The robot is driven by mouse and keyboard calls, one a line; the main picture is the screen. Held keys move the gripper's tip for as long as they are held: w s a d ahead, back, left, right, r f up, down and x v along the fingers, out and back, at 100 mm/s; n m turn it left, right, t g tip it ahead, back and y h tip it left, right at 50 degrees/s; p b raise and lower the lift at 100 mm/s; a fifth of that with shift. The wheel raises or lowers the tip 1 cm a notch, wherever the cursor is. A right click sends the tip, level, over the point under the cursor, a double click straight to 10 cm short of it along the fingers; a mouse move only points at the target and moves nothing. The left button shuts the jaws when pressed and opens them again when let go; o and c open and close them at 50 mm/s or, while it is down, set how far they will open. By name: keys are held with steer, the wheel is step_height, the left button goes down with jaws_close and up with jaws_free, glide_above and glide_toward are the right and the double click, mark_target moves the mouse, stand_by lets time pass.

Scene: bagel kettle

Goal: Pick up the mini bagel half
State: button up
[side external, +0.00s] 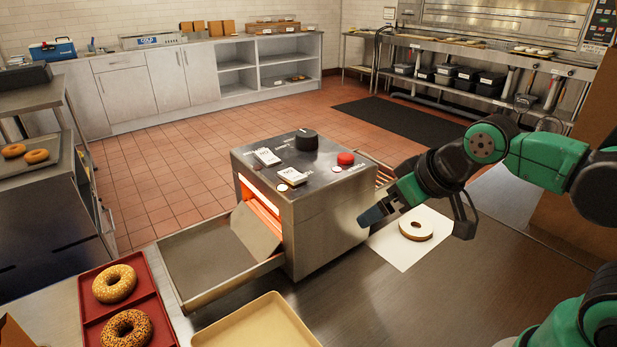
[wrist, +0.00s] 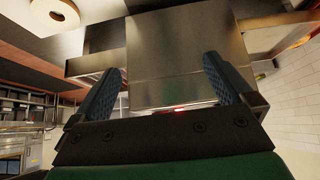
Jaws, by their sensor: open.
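A bagel half (side external: 408,218) lies flat, pale cut face up, on a white paper sheet (side external: 396,251) to the right of the steel toaster. The bagel half also shows at the upper left of the wrist view (wrist: 40,23), off to one side of the fingers. My gripper (side external: 373,214) is above the counter, left of the bagel half and close to the toaster's right side. In the wrist view my gripper (wrist: 163,72) has its two blue fingers wide apart, with nothing held between them. The toaster's steel casing shows beyond them.
The conveyor toaster (side external: 328,225) stands left of my gripper, with a wire rack (side external: 385,175) behind it and a chute tray (side external: 202,262) on its left. A red tray (side external: 92,333) with two seeded bagels and an empty beige tray (side external: 258,328) are in front.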

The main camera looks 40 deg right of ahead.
steer(key=shift+d, duration=0.1)
steer(key=n+g+y, duration=0.1)
steer(key=n+g, duration=0.4)
steer(key=n, duration=0.1)
glide_above(420, 220)
steer(key=s+a, duration=0.2)
steer(key=f, duration=0.7)
steer(key=shift+d+f, duration=0.25)
steer(key=shift+d+f+n+y, duration=0.25)
steer(key=shift+n+y, duration=0.05)
steer(key=shift+y, duration=0.1)
steer(key=shift+f, duration=0.3)
steer(key=shift+x, duration=2.55)
steer(key=shift+w, duration=0.1)
steer(key=c, duration=0.9)
